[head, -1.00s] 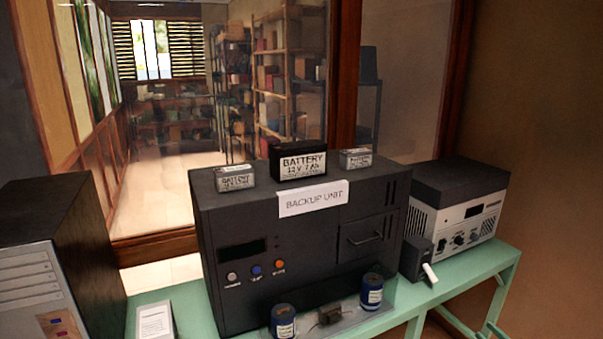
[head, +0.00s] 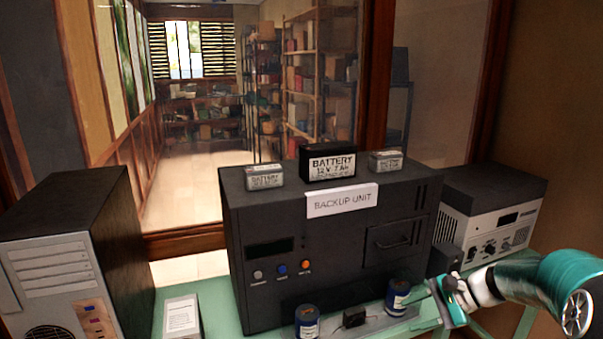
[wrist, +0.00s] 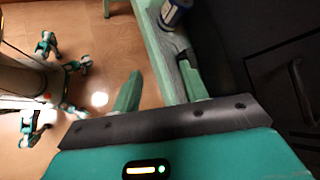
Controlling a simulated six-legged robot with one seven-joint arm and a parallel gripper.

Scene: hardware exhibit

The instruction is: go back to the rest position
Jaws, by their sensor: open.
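My gripper (head: 436,302) is at the lower right in the head view, beside the front right of the backup unit (head: 335,235). Its jaws are open and nothing shows between them. In the wrist view its two green fingers (wrist: 160,90) point over the edge of the green bench (wrist: 152,40), with the floor below on the left. A blue capacitor (wrist: 174,12) shows past the fingers there. My teal arm comes in from the right edge of the head view.
The backup unit carries a large black battery (head: 327,163) between two small grey ones (head: 264,177) (head: 385,161). Two blue capacitors (head: 307,322) (head: 397,297) stand before it. A computer tower (head: 60,265) is at left, a white-fronted power supply (head: 495,215) at right. A window stands behind.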

